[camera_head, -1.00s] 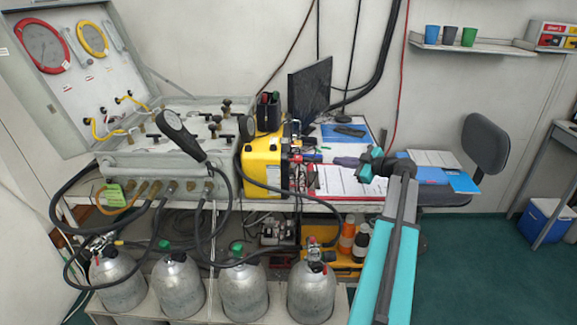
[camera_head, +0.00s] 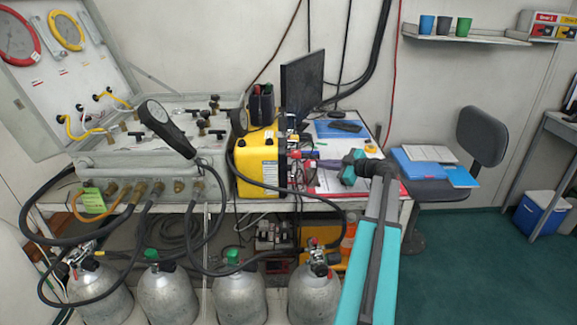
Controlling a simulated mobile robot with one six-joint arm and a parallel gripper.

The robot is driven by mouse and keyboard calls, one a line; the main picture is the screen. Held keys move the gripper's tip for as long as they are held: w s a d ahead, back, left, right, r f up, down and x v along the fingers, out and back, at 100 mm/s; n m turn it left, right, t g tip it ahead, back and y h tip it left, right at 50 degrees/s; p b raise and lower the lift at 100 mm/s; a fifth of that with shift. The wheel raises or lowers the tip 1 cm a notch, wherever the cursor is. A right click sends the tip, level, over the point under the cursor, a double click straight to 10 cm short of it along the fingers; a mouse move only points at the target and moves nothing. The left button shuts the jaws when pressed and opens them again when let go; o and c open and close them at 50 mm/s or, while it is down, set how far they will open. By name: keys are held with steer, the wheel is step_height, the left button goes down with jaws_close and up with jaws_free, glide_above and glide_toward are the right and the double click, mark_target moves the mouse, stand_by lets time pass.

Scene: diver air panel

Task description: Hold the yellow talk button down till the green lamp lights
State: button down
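A yellow box (camera_head: 257,165) stands on the bench left of my arm. Its dark front side (camera_head: 283,160) faces right and is seen edge-on, with small red and dark parts along it. My arm reaches in from the lower right and bends left toward that side. My gripper (camera_head: 302,162) is small and blurred close to the box front; I cannot tell whether it touches, or how its fingers stand. I cannot make out the yellow talk button or the green lamp on the box front, nor any lit lamp.
A grey gauge case (camera_head: 140,155) with hoses and a handheld gauge (camera_head: 168,127) stands left of the box. Papers (camera_head: 335,182) and a monitor (camera_head: 303,85) are on the bench. Gas cylinders (camera_head: 168,295) stand below. A chair (camera_head: 482,135) is at right, with open floor nearby.

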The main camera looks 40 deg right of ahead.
mark_target(316, 171)
steer(key=shift+w+a, duration=0.1)
steer(key=w+a+p, duration=0.1)
steer(key=a+p, duration=0.1)
steer(key=p, duration=0.1)
steer(key=shift+w+a+r, duration=0.1)
steer(key=shift+w+r, duration=0.05)
steer(key=shift+w, duration=0.2)
steer(key=shift+w+a+p, duration=0.95)
steer(key=shift+a+p, duration=0.15)
steer(key=shift+p, duration=0.1)
steer(key=shift+w+a+f+b, duration=0.2)
steer(key=shift+a+f+b, duration=0.05)
steer(key=shift+b, duration=0.15)
steer(key=shift+w+a+b, duration=0.6)
steer(key=shift+w+a, duration=0.1)
steer(key=shift+a, duration=0.1)
steer(key=shift+r, duration=0.1)
steer(key=shift+w+a+b, duration=0.55)
steer(key=shift+a+b, duration=0.1)
steer(key=shift+b, duration=0.7)
stand_by(2.7)
